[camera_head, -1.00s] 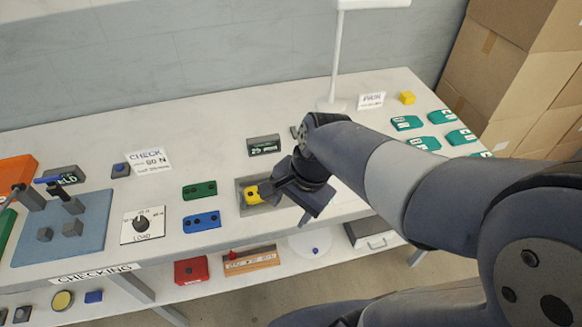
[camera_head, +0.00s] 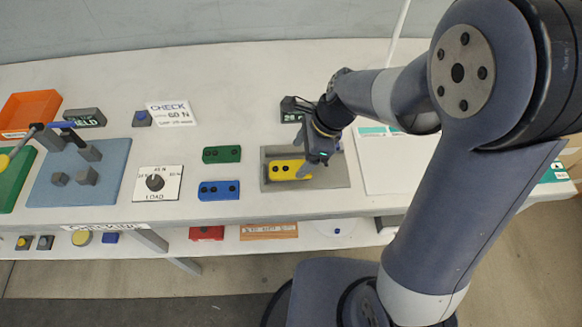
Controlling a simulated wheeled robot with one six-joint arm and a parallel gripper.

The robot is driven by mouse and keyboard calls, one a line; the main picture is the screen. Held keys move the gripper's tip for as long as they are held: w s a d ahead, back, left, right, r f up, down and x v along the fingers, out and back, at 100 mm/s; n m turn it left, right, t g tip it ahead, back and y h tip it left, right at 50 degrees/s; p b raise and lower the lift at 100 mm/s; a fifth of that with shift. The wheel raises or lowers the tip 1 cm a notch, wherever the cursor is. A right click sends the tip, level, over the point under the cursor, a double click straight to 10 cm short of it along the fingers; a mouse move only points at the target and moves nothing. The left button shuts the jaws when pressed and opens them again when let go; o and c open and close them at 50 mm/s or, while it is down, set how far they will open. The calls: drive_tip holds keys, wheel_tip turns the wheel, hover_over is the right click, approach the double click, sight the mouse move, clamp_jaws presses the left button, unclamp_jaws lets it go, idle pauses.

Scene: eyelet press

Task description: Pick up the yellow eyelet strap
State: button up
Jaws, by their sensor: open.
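The yellow eyelet strap (camera_head: 284,170) lies in a shallow grey tray (camera_head: 335,177) near the table's front edge, with two dark holes showing. My gripper (camera_head: 308,172) is open at the strap's right end, reaching down from the upper right. It partly hides that end. I cannot tell whether the fingers touch the strap.
A green strap (camera_head: 222,154) and a blue strap (camera_head: 219,190) lie left of the tray. A white load dial plate (camera_head: 158,184) and a blue mat (camera_head: 110,180) with grey blocks are farther left. A dark block (camera_head: 296,109) stands behind the tray. A white sheet (camera_head: 385,175) lies to its right.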

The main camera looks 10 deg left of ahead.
sight(292, 168)
drive_tip(key=shift+x, duration=2.3)
drive_tip(key=shift+s+f, duration=0.1)
drive_tip(key=shift+f, duration=0.1)
drive_tip(key=shift+c, duration=0.3)
drive_tip(key=c, duration=1.1)
wheel_tip(292, 168, up, 11)
drive_tip(key=shift+s+f, duration=0.1)
drive_tip(key=shift+f, duration=0.15)
